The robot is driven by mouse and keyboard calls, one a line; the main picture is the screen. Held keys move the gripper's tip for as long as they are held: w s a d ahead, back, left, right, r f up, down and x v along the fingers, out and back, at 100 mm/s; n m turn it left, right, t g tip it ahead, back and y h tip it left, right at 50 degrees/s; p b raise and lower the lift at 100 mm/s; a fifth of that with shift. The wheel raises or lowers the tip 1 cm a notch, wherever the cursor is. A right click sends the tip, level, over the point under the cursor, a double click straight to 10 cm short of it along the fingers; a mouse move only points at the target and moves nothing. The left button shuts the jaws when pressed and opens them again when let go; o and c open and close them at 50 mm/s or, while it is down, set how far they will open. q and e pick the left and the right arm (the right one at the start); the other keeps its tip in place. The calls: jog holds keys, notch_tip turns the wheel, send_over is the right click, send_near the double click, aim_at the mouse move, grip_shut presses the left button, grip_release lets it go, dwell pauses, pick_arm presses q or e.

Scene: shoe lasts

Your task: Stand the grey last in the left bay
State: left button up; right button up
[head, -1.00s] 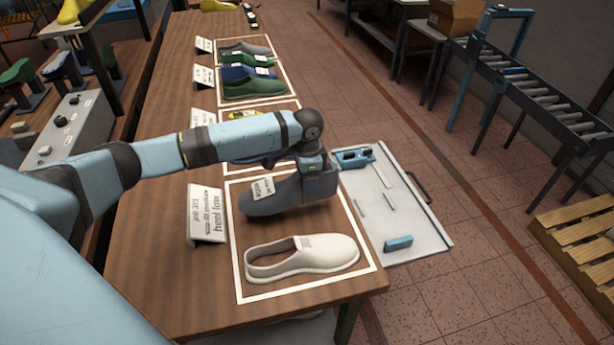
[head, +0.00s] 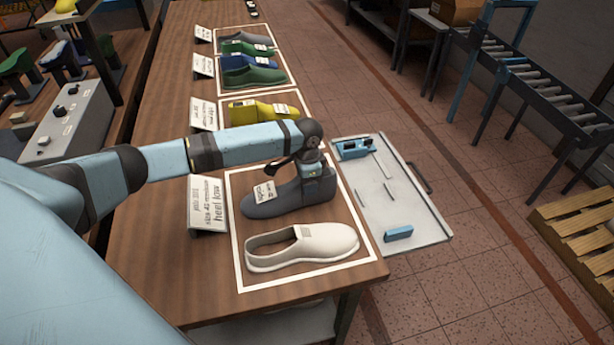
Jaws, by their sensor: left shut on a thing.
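The grey last (head: 285,203) stands sole down, toe to the left, inside the nearest white-outlined bay (head: 240,270) on the wooden table. It carries a small white tag (head: 264,191). My left gripper (head: 318,186) is shut on its heel end at the right; the fingertips are partly hidden. The last looks to be on or very near the table top. A cream slip-on shoe (head: 302,247) lies in front of it in the same bay, apart from it. My right gripper is not in view.
A sign card (head: 208,205) reading "heel low" stands left of the bay. A yellow last (head: 262,111) is in the bay behind. Green and blue lasts (head: 253,76) lie farther back. A grey board (head: 405,205) with blue tools is at the right.

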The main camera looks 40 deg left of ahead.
pick_arm(q)
jog(key=shift+f, duration=0.25)
jog(key=shift+f, duration=0.15)
dwell(0.5)
jog(key=o, duration=1.4)
jog(key=shift+o, duration=0.2)
notch_tip(320, 180, up, 14)
jog(key=b, duration=0.1)
jog(key=shift+f, duration=0.15)
